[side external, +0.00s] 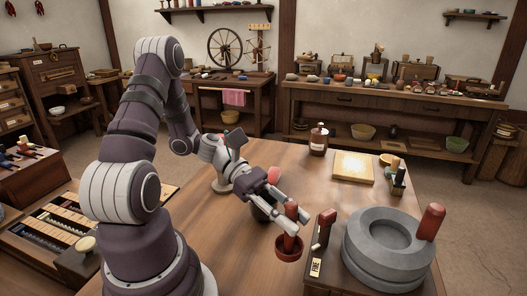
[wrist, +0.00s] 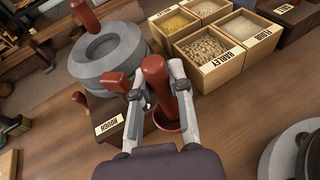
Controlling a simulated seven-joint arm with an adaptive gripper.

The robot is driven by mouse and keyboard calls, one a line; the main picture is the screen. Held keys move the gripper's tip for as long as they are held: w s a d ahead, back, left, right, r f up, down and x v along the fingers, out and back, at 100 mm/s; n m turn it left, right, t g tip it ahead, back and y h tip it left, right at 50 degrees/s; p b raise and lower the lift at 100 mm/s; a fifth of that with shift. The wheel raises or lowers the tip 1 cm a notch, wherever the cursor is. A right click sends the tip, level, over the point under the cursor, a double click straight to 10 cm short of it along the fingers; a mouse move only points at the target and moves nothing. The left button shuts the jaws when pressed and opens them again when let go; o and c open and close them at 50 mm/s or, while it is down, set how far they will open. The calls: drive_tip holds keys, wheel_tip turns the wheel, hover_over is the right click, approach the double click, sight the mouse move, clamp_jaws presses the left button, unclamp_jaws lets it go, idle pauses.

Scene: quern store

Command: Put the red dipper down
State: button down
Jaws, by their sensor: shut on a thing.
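The red dipper has an upright handle (side external: 291,216) and a round cup (side external: 289,248) at its lower end. My gripper (side external: 290,222) is shut on the handle, with the cup hanging below the fingers. In the wrist view the dipper (wrist: 155,75) stands between the two fingers (wrist: 160,98), and its cup (wrist: 168,117) is partly hidden by a finger. The cup is over the wooden table (side external: 235,258), left of the stone quern. I cannot tell whether the cup touches the surface.
The grey quern (side external: 360,265) with a red upright handle (side external: 430,221) stands close on the right. A red-topped piece (side external: 327,224) stands between. Wooden bins of grain (wrist: 211,50) show in the wrist view. A brown bottle (side external: 319,140) and lit square board (side external: 353,167) are farther back. Front-left table is clear.

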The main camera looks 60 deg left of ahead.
drive_tip(key=shift+r, duration=0.55)
drive_tip(key=shift+w+a+r, duration=0.1)
drive_tip(key=shift+w+r, duration=0.05)
drive_tip(key=shift+r, duration=0.05)
drive_tip(key=w+a+n+t+y, duration=0.1)
drive_tip(key=n+t, duration=0.1)
drive_tip(key=w+a+f+n+t+y, duration=0.1)
drive_tip(key=shift+w+a+n+t, duration=0.25)
drive_tip(key=shift+a+n+t, duration=0.15)
drive_tip(key=w+a+f+n+t+y, duration=0.2)
drive_tip(key=a+f+n+t+y, duration=0.2)
drive_tip(key=a+n+y, duration=0.15)
drive_tip(key=shift+w+a+f, duration=0.7)
drive_tip(key=shift+w, duration=1.8)
drive_tip(key=shift+w+a+f, duration=0.75)
drive_tip(key=shift+w, duration=1.75)
drive_tip(key=shift+w+a+f, duration=0.7)
drive_tip(key=shift+w, duration=1.8)
drive_tip(key=shift+f, duration=0.1)
drive_tip(key=c, duration=1)
unclamp_jaws()
drive_tip(key=shift+c, duration=0.2)
